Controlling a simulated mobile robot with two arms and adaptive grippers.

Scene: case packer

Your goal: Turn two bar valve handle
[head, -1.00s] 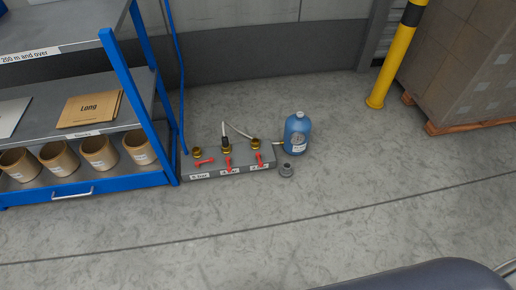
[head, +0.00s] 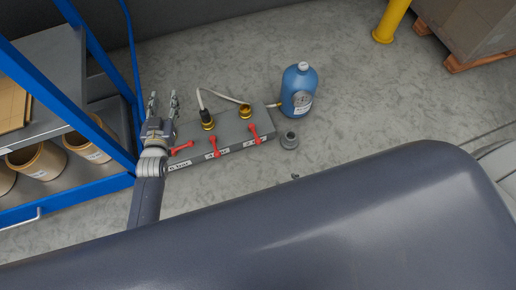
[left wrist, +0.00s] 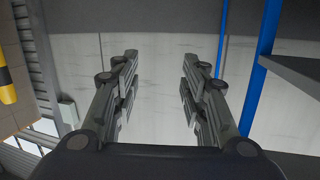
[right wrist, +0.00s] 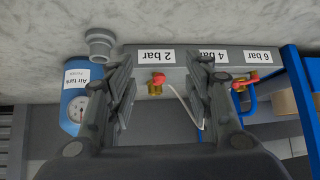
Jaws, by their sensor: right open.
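A grey valve block (head: 240,127) with three red bar handles sits on the floor. Its front labels read 6, 4 and 2 bar from left to right in the head view. The 2 bar handle (head: 254,133) and 4 bar handle (head: 213,146) point toward the front; the 6 bar handle (head: 182,147) lies more sideways. My left gripper (head: 162,100) is open and empty above the block's left end. My right gripper (right wrist: 160,58) is open, facing the block, with the 2 bar handle (right wrist: 158,78) between its fingers in the picture but apart from them.
A blue air tank (head: 298,90) and a small grey fitting (head: 289,141) stand right of the block. A white hose (head: 225,95) joins the brass ports. A blue rack (head: 95,150) stands close on the left. Bare floor lies to the right, before a yellow post (head: 391,20).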

